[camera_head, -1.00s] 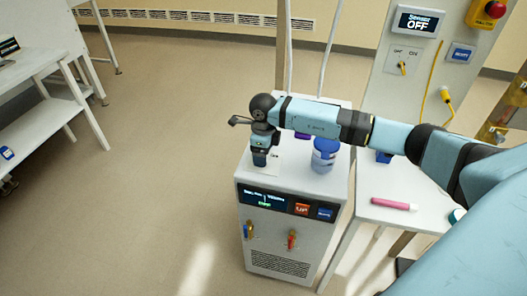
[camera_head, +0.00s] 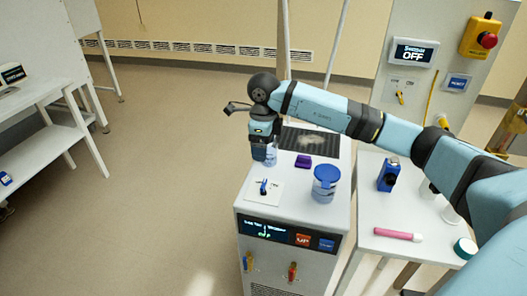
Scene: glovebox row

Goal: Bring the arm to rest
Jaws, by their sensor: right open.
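My right arm (camera_head: 400,135) reaches in from the right over a white cabinet. Its right gripper (camera_head: 264,157) points down above the back left of the cabinet top, with its jaws open. A clear, bluish shape shows at the fingers, and I cannot tell whether it is a vessel behind them. Below the gripper and apart from it, a small blue handle-like piece (camera_head: 263,187) stands on a white plate (camera_head: 277,192). My left gripper is not in view.
A side table holds a blue device (camera_head: 388,174) and a pink stick (camera_head: 397,234). Floor (camera_head: 165,160) left of the cabinet is clear.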

